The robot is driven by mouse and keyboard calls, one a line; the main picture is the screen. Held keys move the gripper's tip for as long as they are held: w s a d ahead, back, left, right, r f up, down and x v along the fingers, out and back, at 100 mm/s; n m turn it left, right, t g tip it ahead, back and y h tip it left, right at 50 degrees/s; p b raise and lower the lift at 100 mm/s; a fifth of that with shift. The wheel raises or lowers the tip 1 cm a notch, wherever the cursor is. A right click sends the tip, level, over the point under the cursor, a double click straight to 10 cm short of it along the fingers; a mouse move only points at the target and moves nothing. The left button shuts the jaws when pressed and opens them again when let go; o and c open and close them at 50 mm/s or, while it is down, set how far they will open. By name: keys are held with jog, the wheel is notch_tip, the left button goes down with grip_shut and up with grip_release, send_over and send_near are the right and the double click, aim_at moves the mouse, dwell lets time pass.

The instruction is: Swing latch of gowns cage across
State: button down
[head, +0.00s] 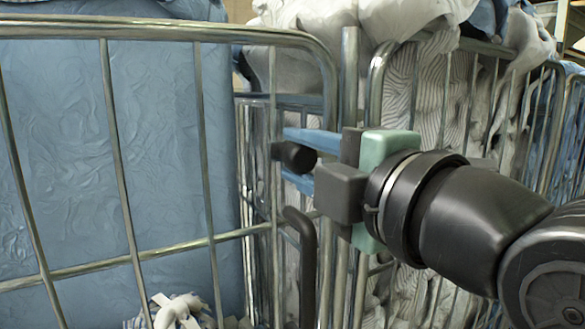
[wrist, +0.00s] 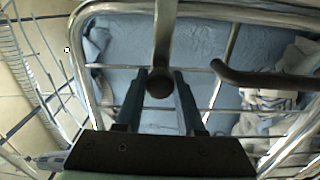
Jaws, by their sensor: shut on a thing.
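The gowns cage (head: 120,165) fills the left of the head view, a metal-barred cage with crumpled blue cloth behind its bars. Its latch, a metal rod with a black knob (head: 293,155), is at the cage's right edge. In the wrist view the black knob (wrist: 160,84) sits between the two blue fingers, with the rod running up from it. My gripper (head: 300,157) reaches in from the right and is shut on the latch knob. The wrist view also shows my gripper (wrist: 160,88) around it. The near finger partly hides the cage frame behind.
A dark curved handle (head: 305,250) hangs just below my gripper; it also shows in the wrist view (wrist: 255,78). Another cage (head: 445,110) with whitish striped cloth stands close on the right. Bare floor (wrist: 25,120) shows at the wrist view's left.

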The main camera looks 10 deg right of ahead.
jog(key=shift+f+n+b, duration=0.3)
jog(key=shift+f, duration=0.05)
dwell(0.3)
jog(key=c, duration=0.5)
grip_release()
jog(key=shift+s, duration=0.1)
jog(key=v, duration=1.2)
jog(key=shift+s+d+r, duration=0.1)
jog(key=shift+s+d, duration=0.05)
jog(key=shift+s, duration=0.2)
